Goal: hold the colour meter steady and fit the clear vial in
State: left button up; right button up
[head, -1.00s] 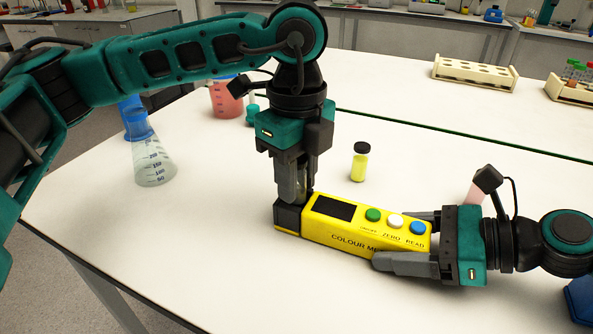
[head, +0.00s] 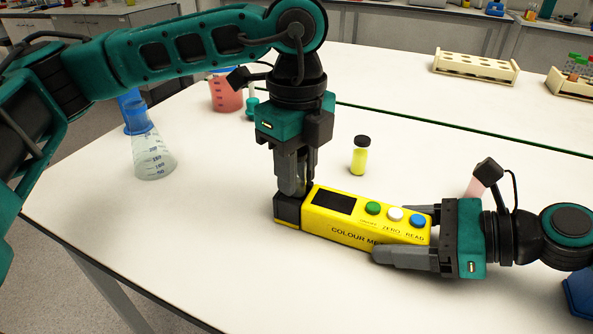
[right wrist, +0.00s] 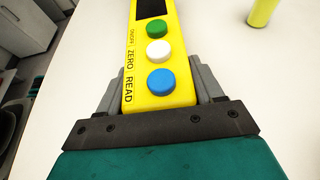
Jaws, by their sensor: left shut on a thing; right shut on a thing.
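The yellow colour meter (head: 368,222) lies on the white bench. It has a dark screen, green, white and blue buttons, and a dark block at its left end. My right gripper (head: 405,232) is shut on the button end, one finger on each long side; the meter also shows between its fingers in the right wrist view (right wrist: 150,92). My left gripper (head: 293,190) points down at the dark end block, shut on the clear vial. The vial is mostly hidden by the fingers, and I cannot tell how far it sits in the block.
A capped vial of yellow liquid (head: 359,160) stands behind the meter. A flask (head: 152,155) and a beaker of red liquid (head: 226,95) stand at left. A cream rack (head: 475,68) is at the back right. The bench in front of the meter is clear.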

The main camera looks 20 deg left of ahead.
pick_arm(q)
jog(key=shift+r, duration=0.4)
jog(key=o, duration=1.1)
notch_tip(320, 180, up, 12)
